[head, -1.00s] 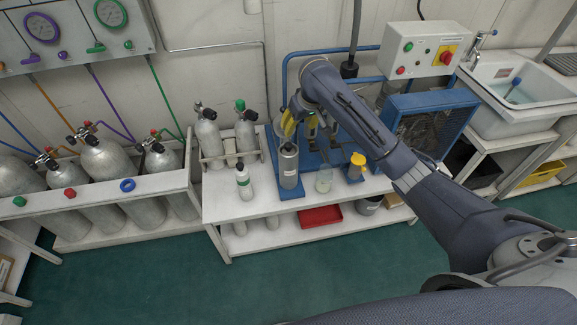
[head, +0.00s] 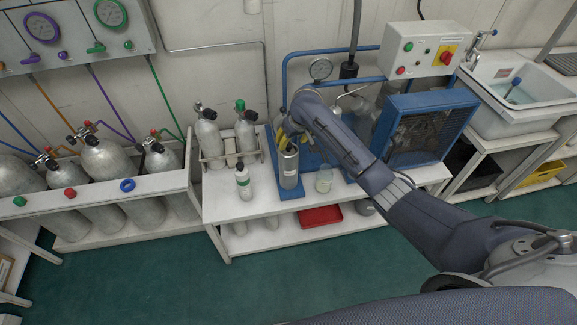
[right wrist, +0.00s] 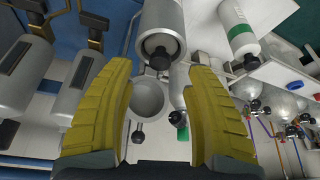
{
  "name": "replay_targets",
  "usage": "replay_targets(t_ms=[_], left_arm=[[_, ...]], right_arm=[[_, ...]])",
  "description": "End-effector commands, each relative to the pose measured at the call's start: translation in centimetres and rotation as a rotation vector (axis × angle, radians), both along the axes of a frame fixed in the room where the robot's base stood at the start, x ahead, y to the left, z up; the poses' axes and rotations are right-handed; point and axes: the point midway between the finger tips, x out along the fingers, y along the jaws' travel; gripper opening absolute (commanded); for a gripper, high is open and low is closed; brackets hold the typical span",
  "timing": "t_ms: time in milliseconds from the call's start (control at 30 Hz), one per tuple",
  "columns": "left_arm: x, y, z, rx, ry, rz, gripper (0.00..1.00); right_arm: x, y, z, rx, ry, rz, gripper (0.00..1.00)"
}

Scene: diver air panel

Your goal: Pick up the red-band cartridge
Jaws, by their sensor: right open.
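I see no red band on any cartridge in these frames. A grey metal cylinder (head: 289,168) stands upright on a blue base at the front of the bench; in the right wrist view it shows at top centre (right wrist: 161,18). A white bottle with a green band (head: 243,184) stands to its left, also seen in the right wrist view (right wrist: 236,28). My right gripper (head: 291,138) is open just behind the grey cylinder's top. Its yellow fingers (right wrist: 157,75) are apart, with a round grey cup-like shape (right wrist: 146,99) between them in view. My left gripper is not in view.
A clear beaker (head: 324,180) stands right of the cylinder. A blue framed unit (head: 428,128) is on the bench's right. Small gas cylinders (head: 209,136) stand in a rack at left. A red tray (head: 320,216) lies on the lower shelf. Open floor lies in front.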

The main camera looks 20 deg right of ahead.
Motion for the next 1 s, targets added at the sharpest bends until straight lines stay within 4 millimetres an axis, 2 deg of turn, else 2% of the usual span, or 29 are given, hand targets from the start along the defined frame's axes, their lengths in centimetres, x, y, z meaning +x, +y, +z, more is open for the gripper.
replay_targets(t_ms=[433, 833, 1000], left_arm=[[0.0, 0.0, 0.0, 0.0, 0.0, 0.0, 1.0], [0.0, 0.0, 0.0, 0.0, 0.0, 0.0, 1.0], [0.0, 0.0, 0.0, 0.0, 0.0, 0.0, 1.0]], right_arm=[[2.0, 0.3, -4.1, 0.001, 0.002, -0.001, 0.54], [2.2, 0.4, -4.6, 0.0, 0.0, 0.0, 0.53], [2.2, 0.4, -4.6, 0.0, 0.001, 0.0, 0.34]])
